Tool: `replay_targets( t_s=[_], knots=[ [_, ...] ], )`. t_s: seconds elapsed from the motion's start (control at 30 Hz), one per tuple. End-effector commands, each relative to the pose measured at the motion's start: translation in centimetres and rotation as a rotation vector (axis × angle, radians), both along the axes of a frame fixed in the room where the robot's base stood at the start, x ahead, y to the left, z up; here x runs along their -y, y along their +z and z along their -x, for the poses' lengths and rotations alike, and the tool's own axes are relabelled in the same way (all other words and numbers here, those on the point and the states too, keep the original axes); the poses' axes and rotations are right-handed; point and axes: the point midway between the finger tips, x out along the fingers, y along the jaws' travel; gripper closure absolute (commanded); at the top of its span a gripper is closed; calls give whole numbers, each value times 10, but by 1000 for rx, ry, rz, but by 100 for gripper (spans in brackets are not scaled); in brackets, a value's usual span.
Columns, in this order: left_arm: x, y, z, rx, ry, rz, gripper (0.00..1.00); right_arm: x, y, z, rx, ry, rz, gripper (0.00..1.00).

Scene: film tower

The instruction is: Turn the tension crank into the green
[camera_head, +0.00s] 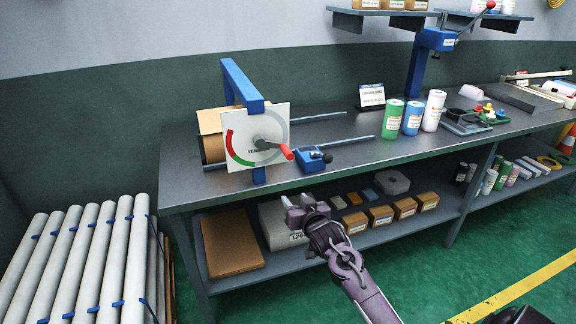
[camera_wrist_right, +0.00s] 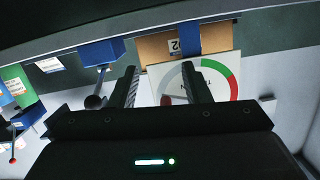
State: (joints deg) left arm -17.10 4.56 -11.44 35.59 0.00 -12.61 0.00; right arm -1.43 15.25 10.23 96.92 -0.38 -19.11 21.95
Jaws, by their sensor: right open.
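The tension crank has a grey arm and a red handle (camera_head: 287,152). It sits on a white square dial plate (camera_head: 275,118) on a blue frame, and the arm points right and slightly down. My right gripper (camera_head: 304,203) is open and empty, in front of the bench below the crank. In the right wrist view, the gripper (camera_wrist_right: 160,78) has the dial plate (camera_wrist_right: 219,62) beyond its fingers, and the red handle (camera_wrist_right: 166,100) shows between them. My left gripper is not in view.
A blue clamp (camera_head: 311,163) with a dark ball knob stands just right of the crank on the bench (camera_head: 345,149). Green, blue and white canisters stand farther right. A lower shelf (camera_head: 290,250) holds boxes.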

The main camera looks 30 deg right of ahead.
Motion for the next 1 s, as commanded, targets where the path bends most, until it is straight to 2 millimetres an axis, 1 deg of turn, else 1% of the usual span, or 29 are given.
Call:
replay_targets(
  t_s=[0.03, 0.1, 0.2, 0.23, 0.37, 0.6, 0.7, 0.83, 1.0],
  knots=[
    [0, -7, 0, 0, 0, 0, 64, 4, 31, -2, 65, -5, 3, 57],
    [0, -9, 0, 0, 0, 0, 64, 8, 66, -2, 130, -12, 2, 57],
    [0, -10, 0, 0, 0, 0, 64, 11, 93, -1, 179, -17, 2, 57],
    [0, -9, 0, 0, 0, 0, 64, 11, 97, -2, 185, -17, 1, 57],
    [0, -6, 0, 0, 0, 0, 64, 14, 103, -13, 194, -18, 0, 57],
    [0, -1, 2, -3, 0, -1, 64, 23, 103, -50, 192, -18, 2, 57],
    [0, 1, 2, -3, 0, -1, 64, 26, 101, -62, 190, -17, 2, 57],
    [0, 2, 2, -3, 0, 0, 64, 28, 100, -72, 190, -17, 2, 57],
    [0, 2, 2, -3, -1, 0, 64, 29, 99, -76, 189, -17, 1, 57]
  ],
)
